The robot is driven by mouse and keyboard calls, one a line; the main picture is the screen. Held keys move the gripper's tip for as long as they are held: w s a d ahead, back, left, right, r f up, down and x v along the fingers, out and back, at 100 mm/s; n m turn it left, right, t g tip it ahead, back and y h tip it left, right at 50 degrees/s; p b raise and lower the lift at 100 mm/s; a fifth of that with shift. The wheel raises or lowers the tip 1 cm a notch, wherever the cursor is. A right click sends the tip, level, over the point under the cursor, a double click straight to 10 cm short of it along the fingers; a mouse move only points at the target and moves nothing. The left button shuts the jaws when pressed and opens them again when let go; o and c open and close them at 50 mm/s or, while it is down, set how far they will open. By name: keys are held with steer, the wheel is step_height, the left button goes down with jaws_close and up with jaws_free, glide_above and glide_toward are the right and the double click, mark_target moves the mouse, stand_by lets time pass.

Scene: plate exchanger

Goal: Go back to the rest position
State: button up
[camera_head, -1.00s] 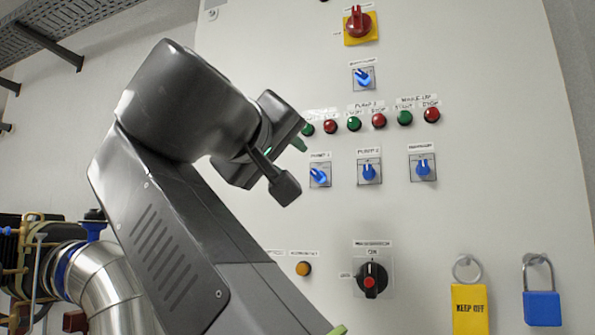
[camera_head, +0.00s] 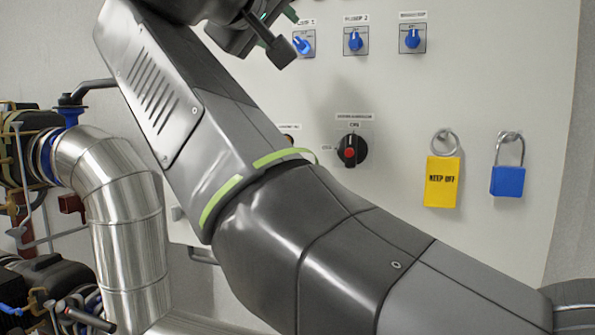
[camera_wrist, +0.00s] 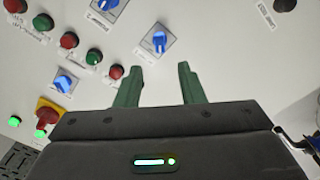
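My gripper shows at the bottom of the wrist view, with two green fingers (camera_wrist: 158,82) held apart and nothing between them. They point at the white control panel (camera_wrist: 215,45). In the head view my gripper is cut off by the top edge, in front of the panel near the blue pump 1 switch (camera_head: 304,43). That switch is turned at a slant. The blue pump 2 switch (camera_head: 355,41) and a third blue switch (camera_head: 412,39) stand roughly upright. Whether the fingers touch the panel cannot be told.
A black rotary switch with a red centre (camera_head: 351,150) sits lower on the panel. A yellow keep-off tag (camera_head: 442,181) and a blue padlock (camera_head: 508,180) hang at right. A silver pipe (camera_head: 128,220) stands at left. The wrist view shows lit green lamps (camera_wrist: 14,121).

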mark_target(298, 43)
steer(key=shift+p+x, duration=0.85)
steer(key=shift+x, duration=2.45)
steer(key=shift+f, duration=0.1)
